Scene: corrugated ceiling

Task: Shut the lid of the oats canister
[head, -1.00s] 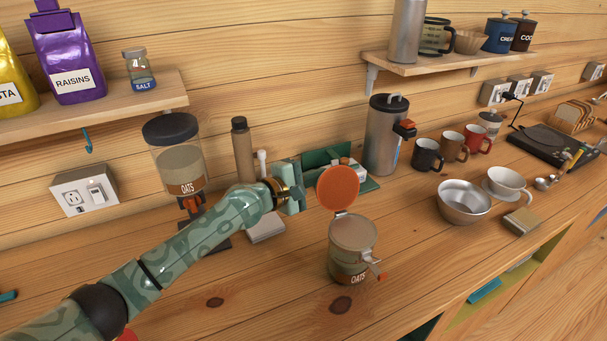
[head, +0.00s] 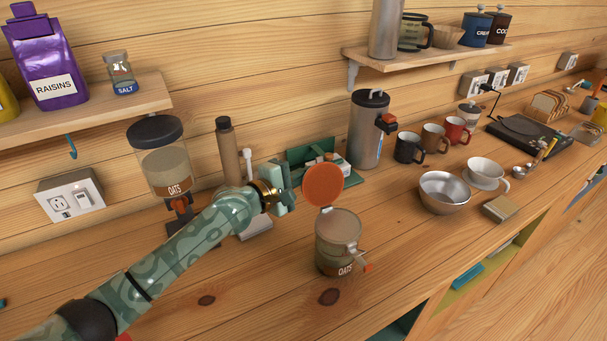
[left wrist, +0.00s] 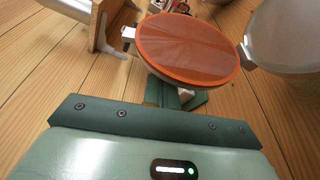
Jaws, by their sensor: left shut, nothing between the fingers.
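The oats canister (head: 336,251) stands upright on the wooden counter, a clear jar with a brown OATS label and a wire clasp at its front. Its round orange lid (head: 323,185) stands open, raised at the hinge on the rim's far side. In the left wrist view the lid (left wrist: 188,46) fills the upper middle, with part of a pale round surface at the right, seemingly the canister. My left gripper (head: 287,189) is shut and empty, just left of the lid; a gap shows between them. Its fingertips are largely hidden in the left wrist view. My right gripper is not in view.
A wall dispenser (head: 163,165) of oats and a brown bottle (head: 228,150) are behind my left arm. A steel bowl (head: 443,193) is at right. Counter between canister and bowl is clear.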

